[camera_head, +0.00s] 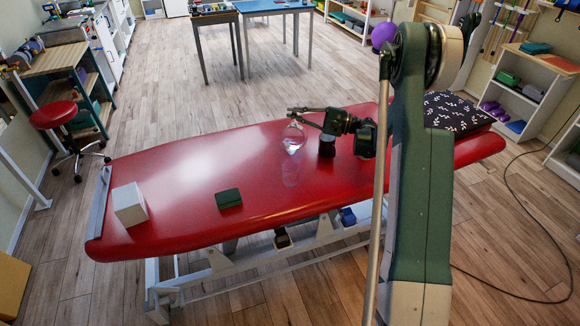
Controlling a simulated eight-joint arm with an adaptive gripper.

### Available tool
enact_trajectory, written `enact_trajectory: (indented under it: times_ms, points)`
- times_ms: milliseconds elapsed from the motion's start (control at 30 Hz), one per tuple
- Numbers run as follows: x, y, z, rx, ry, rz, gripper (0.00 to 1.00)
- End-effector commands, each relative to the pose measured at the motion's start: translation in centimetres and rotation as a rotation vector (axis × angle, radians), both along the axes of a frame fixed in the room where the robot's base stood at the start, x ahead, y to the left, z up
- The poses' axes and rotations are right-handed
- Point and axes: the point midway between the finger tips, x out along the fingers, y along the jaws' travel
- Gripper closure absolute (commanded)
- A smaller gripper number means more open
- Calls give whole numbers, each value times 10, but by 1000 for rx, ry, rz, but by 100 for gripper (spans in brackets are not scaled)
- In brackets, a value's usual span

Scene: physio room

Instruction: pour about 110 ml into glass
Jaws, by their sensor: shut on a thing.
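My gripper (297,114) reaches left over the middle of the red padded table. It is shut on a clear, rounded glass vessel (293,137), which hangs below the fingertips. A short dark cylinder (327,147) shows just below and right of the gripper, close to my wrist. I cannot tell whether it is a separate object.
The red table (180,180) has a white box (129,204) at its left end and a dark green block (228,199) near its front edge. A black patterned pillow (455,112) lies at the right end. The red surface between box and vessel is largely clear.

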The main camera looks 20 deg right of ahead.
Motion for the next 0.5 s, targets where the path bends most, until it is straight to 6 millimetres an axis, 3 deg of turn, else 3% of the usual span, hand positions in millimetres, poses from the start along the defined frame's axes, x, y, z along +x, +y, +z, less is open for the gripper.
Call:
enact_trajectory:
  times_ms: [500]
  points:
    - [-22, 10, 21, -89, -189, -1, 100]
